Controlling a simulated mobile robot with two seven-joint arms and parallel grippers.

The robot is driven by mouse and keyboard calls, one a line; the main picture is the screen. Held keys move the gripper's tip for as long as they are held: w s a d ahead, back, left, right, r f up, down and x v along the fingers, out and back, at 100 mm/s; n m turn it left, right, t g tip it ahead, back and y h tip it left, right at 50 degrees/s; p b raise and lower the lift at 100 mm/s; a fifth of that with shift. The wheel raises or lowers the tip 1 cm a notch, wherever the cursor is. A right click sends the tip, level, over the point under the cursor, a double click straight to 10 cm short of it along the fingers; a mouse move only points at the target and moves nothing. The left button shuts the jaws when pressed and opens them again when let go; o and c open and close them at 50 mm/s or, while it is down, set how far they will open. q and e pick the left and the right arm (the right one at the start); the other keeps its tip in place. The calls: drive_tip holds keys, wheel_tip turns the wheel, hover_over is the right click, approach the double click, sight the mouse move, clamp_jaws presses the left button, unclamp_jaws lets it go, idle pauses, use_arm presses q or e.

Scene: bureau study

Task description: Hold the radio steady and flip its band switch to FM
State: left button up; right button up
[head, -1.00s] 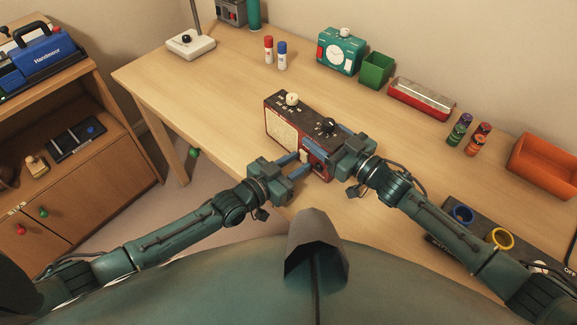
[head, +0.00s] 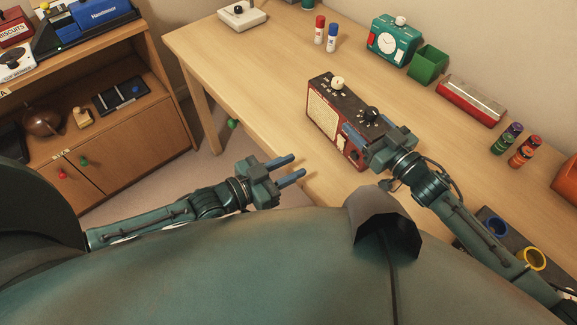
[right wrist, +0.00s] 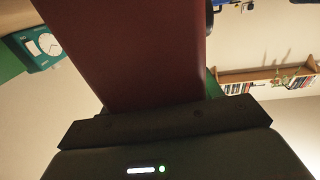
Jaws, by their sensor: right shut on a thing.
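The radio (head: 322,112) stands on the desk in the head view, a dark-topped red box with a cream grille, a cream knob (head: 338,83) and a black knob (head: 371,114) on top. My right gripper (head: 367,139) is shut on the radio's right end. The radio's red side (right wrist: 130,45) fills the middle of the right wrist view. My left gripper (head: 297,167) is open and empty, left of and apart from the radio, off the desk's front edge. The band switch and its setting cannot be made out.
On the wooden desk (head: 255,65), glue sticks, a teal clock (head: 393,41), a green box (head: 428,64) and a red tin (head: 471,102) stand behind the radio. Two bottles (head: 515,145) stand to the right. A low cabinet (head: 125,145) is at left.

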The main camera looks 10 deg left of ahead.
drive_tip(key=o, duration=1.7)
drive_tip(key=shift+o, duration=0.2)
drive_tip(key=shift+s+d, duration=0.1)
